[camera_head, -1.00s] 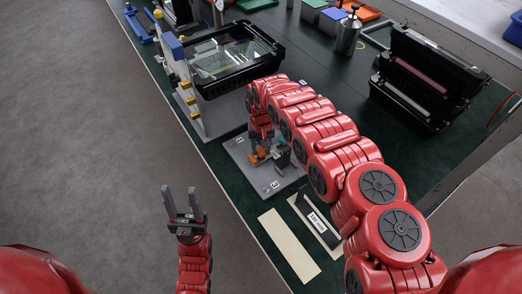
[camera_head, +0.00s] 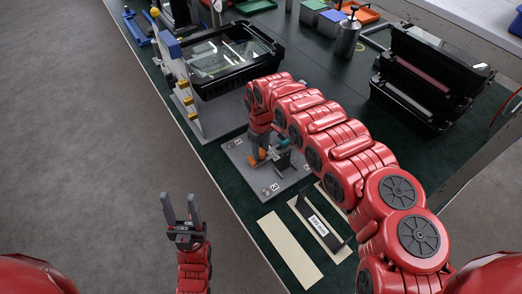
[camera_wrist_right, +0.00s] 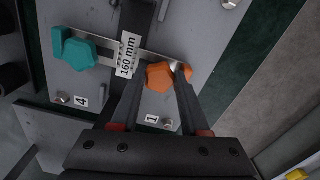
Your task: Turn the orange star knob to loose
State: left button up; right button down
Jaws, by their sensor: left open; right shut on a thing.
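The orange star knob (camera_wrist_right: 159,77) sits on a grey base plate (camera_wrist_right: 190,30) in the right wrist view, beside a bar with a "160 mm" label (camera_wrist_right: 127,55). My right gripper (camera_wrist_right: 158,68) is shut on the knob, one finger on each side. A bit of orange also shows beyond the right finger. In the head view the orange part (camera_head: 257,155) shows low beside my right gripper (camera_head: 259,150), partly hidden by it. A teal knob (camera_wrist_right: 80,54) is on the same plate, to the left. My left gripper (camera_head: 181,212) is open and empty over the floor, off the table.
A black-framed glass housing (camera_head: 232,60) stands on a grey stand behind the plate. A black open case (camera_head: 425,85) is at the right. A "160 mm" gauge (camera_head: 318,225) and pale strips lie in front. Grey floor is free at the left.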

aim_at(261, 152)
dwell(0.4)
jog(key=shift+c, duration=2)
grip_release()
notch_tip(261, 152, up, 17)
jog(key=b, duration=0.2)
jog(key=shift+r+b, duration=0.2)
jog(key=shift+b, duration=0.2)
